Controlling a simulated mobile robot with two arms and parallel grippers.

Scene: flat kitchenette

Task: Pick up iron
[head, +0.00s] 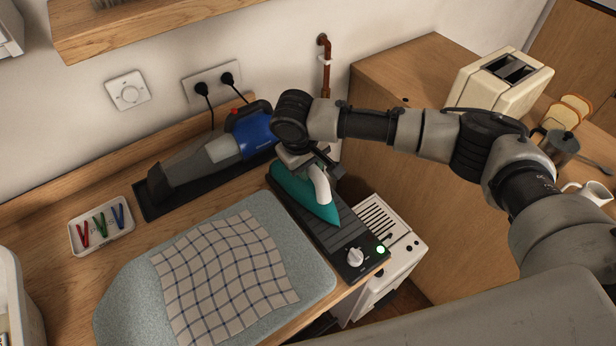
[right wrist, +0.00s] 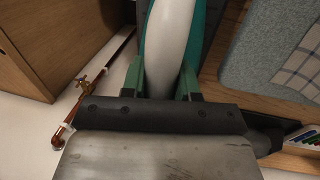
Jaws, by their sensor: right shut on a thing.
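The iron (head: 299,195) has a teal body and a white handle. In the head view it sits on a dark station (head: 340,240) with a white knob and a lit green light. My right gripper (head: 318,165) reaches in from the right and is shut on the iron's white handle. In the right wrist view the handle (right wrist: 168,45) lies between the two green fingers of my right gripper (right wrist: 165,82). I cannot tell whether the iron is lifted clear of the station. My left gripper is not in view.
A grey ironing pad (head: 125,300) with a checked cloth (head: 225,275) lies left of the station. A blue and grey handheld vacuum (head: 225,145) lies behind. A tray with coloured pegs (head: 76,239) stands at the left. A toaster (head: 500,82) stands on the right counter.

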